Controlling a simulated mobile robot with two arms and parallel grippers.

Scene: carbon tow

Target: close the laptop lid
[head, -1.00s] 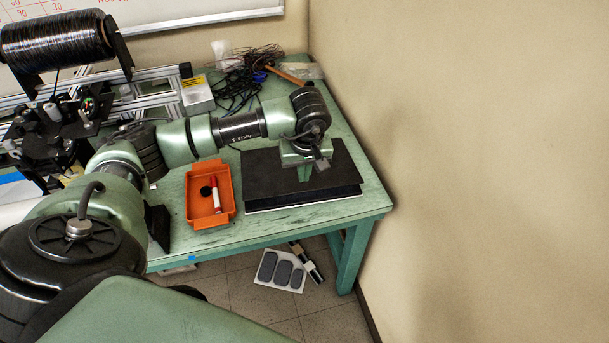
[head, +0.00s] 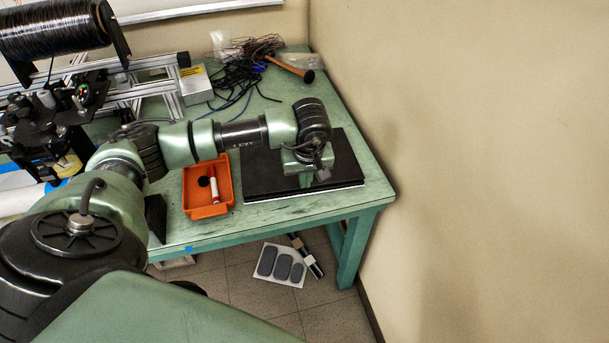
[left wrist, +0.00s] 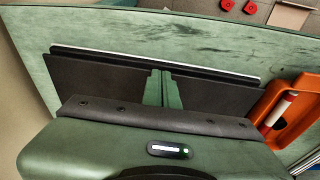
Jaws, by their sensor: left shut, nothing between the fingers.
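The laptop (head: 348,160) is a dark flat slab near the right end of the green table. Its lid lies down flat over the base, with only a thin light edge showing along the front; I see no clear gap. My left gripper (head: 307,182) is shut and empty, pointing down onto the top of the lid. In the left wrist view the green fingers (left wrist: 160,76) are together over the dark lid (left wrist: 100,78) and appear to touch it. The laptop's back part is hidden behind my arm and wrist. My right gripper is not in view.
An orange tray (head: 226,182) with a red and white marker (head: 214,190) stands left of the laptop. Cables (head: 235,80) and a hammer (head: 290,67) lie behind. A beige wall (head: 470,150) borders the table's right side. The table's front strip (head: 265,215) is clear.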

